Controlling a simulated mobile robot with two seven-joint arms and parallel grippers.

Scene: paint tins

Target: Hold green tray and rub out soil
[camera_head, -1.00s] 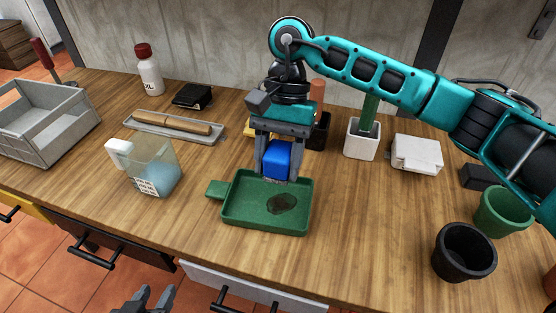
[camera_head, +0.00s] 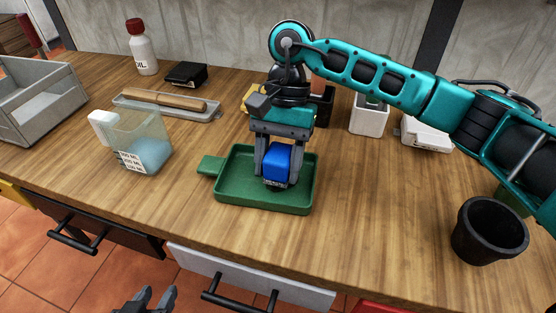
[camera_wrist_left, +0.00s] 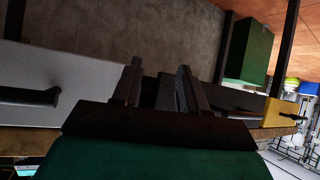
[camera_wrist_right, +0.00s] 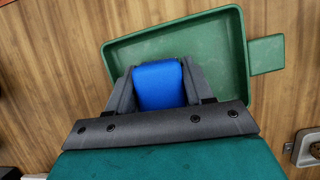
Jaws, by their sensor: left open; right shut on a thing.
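The green tray (camera_head: 236,180), with a handle on its left, lies on the wooden worktop and also shows in the right wrist view (camera_wrist_right: 220,48). My right gripper (camera_head: 277,178) is shut on a blue block (camera_head: 276,164), held low over the tray's inside; I cannot tell whether it touches the tray floor. The block also shows between the fingers in the right wrist view (camera_wrist_right: 157,86). The dark soil patch is hidden behind the block and gripper. My left gripper (camera_head: 148,298) is open and empty, in front of the worktop and away from the tray; its fingers show apart in the left wrist view (camera_wrist_left: 158,88).
A clear jug (camera_head: 148,150) of blue liquid stands left of the tray. A grey tray (camera_head: 140,104) with a brown rolling-pin-like piece lies behind it. A grey crate (camera_head: 40,110) stands far left, a black pot (camera_head: 488,232) right.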

